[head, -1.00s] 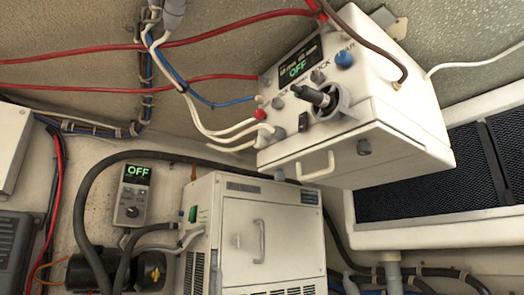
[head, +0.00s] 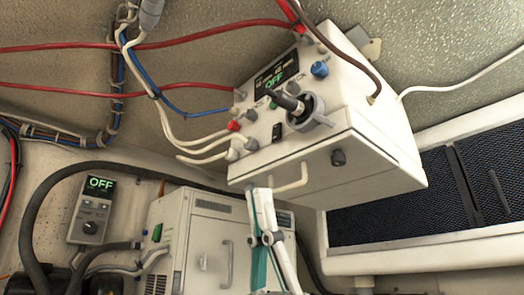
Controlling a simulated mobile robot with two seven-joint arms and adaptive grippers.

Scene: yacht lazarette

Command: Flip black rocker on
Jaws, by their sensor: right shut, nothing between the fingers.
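The black rocker (head: 277,131) is a small dark switch on the sloped front panel of a white box (head: 330,165) high in the head view. The display (head: 276,79) above it reads OFF in green. My right gripper (head: 260,191) comes up from below, with white and teal fingers. It is shut and empty. Its tips are below the rocker, near the box's lower front edge and the white handle (head: 291,180). I cannot tell whether the tips touch the box. The rocker is not covered. My left gripper is not in view.
Beside the rocker are a dark lever in a grey ring (head: 303,110), a blue knob (head: 320,69) and a red connector (head: 233,126). White cables run in from the left. A white cabinet (head: 200,245) stands below, and a grey controller (head: 91,210) reads OFF at left.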

